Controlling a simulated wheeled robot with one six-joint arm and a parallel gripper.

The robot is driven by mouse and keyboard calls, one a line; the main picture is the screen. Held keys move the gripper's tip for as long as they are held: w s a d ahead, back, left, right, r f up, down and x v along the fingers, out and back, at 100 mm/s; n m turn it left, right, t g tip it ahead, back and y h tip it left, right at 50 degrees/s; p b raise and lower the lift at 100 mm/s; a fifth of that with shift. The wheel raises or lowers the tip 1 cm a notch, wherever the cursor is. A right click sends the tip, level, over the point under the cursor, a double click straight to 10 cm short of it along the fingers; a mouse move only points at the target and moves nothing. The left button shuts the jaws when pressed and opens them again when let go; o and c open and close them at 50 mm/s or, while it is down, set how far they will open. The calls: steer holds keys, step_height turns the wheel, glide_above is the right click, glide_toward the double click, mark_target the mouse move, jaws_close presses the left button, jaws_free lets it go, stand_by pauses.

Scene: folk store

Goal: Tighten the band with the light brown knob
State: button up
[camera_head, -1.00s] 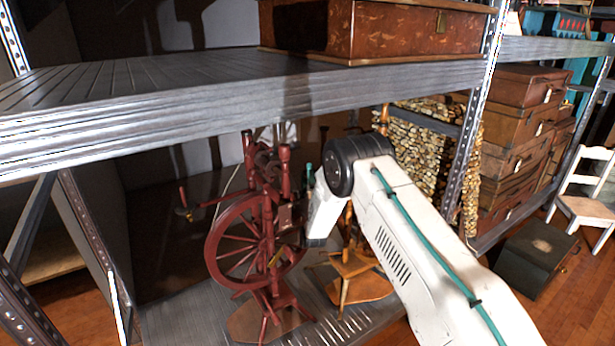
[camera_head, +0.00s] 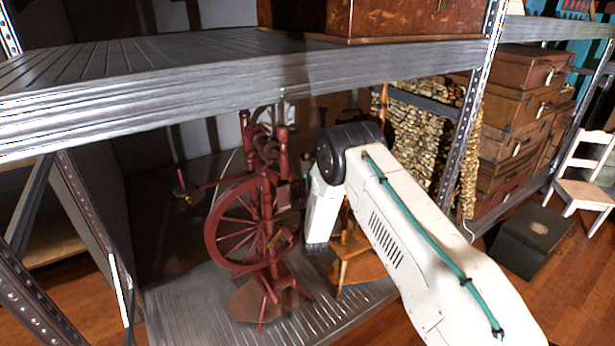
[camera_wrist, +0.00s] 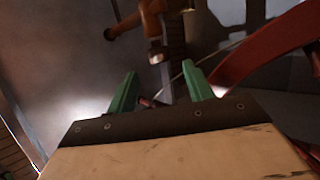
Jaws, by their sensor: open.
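A dark red spinning wheel (camera_head: 268,225) stands on the lower metal shelf in the head view, left of my arm. A lighter brown wooden spinning device (camera_head: 352,243) stands to its right, partly hidden by my arm. In the wrist view my gripper (camera_wrist: 161,84) has its two green fingers apart. An orange-brown turned wooden part (camera_wrist: 152,18) with a rounded end (camera_wrist: 110,34) is beyond the fingertips. A grey metal piece (camera_wrist: 166,78) hangs from it, in line with the gap. I cannot tell which part is the light brown knob. In the head view my fingers are hidden.
The upper metal shelf (camera_head: 200,98) lies close above my arm, with a brown chest (camera_head: 410,18) on it. A shelf upright (camera_head: 467,130) stands right of my arm. A red curved rim (camera_wrist: 265,45) passes close right of the fingers.

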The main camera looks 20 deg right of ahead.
mark_target(308, 158)
steer(key=w+r+n+g+y, duration=0.2)
steer(key=r+g+y, duration=0.1)
steer(key=d+r+n+g+y, duration=0.1)
steer(key=r+n+y, duration=0.1)
steer(key=shift+w+r+g, duration=0.2)
steer(key=shift+w+g, duration=0.1)
steer(key=shift+w, duration=0.1)
steer(key=s+n+g, duration=0.1)
steer(key=s+r+n+g+y, duration=0.1)
steer(key=g, duration=0.1)
steer(key=s+d+g+y, duration=0.1)
steer(key=shift+s+d+r+n+g, duration=0.1)
steer(key=shift+s+r+n+g, duration=0.05)
steer(key=shift+n+g, duration=0.2)
steer(key=shift+s+d+n+g, duration=0.1)
steer(key=shift+s+n+g, duration=0.15)
steer(key=shift+s+g, duration=0.15)
steer(key=x, duration=0.7)
steer(key=shift+w, duration=0.3)
steer(key=c, duration=1)
